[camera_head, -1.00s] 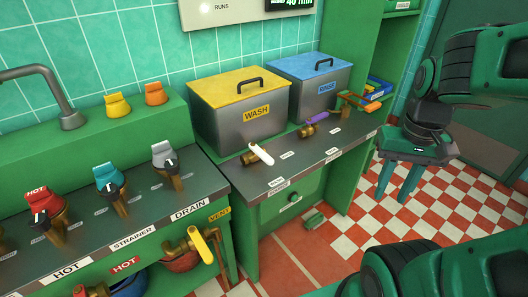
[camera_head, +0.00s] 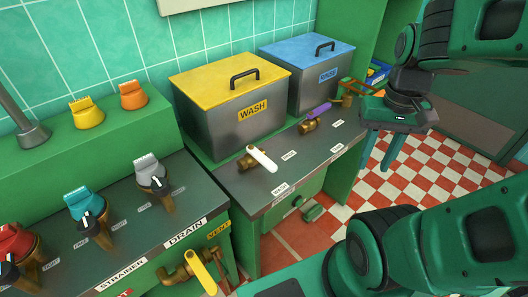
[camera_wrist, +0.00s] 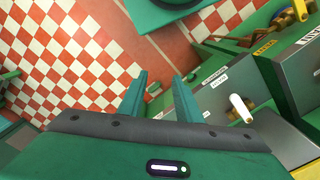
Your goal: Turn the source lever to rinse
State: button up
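A white lever (camera_head: 262,158) on a brass valve is on the dark counter in front of the yellow-lidded WASH tank (camera_head: 225,115). A purple lever (camera_head: 318,111) on a brass valve is in front of the blue-lidded RINSE tank (camera_head: 320,80). My gripper (camera_head: 376,160) is open and empty, pointing down, right of the counter and apart from both levers. The wrist view shows its spread fingers (camera_wrist: 159,78) with the white lever (camera_wrist: 241,108) to their right.
An orange lever (camera_head: 362,88) is at the counter's far end, near a blue bin (camera_head: 377,71). Grey (camera_head: 150,170), teal (camera_head: 84,205) and red (camera_head: 12,242) knobs stand at the left. A yellow lever (camera_head: 202,272) juts from the front. The checkered floor (camera_head: 440,165) at right is open.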

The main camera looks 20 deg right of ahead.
jog(key=shift+o, duration=1.2)
jog(key=shift+s+r, duration=0.25)
jog(key=n, duration=1)
send_near(267, 161)
notch_tip(267, 161, down, 8)
jog(key=shift+s+a+r, duration=0.1)
jog(key=shift+a, duration=0.05)
grip_shut()
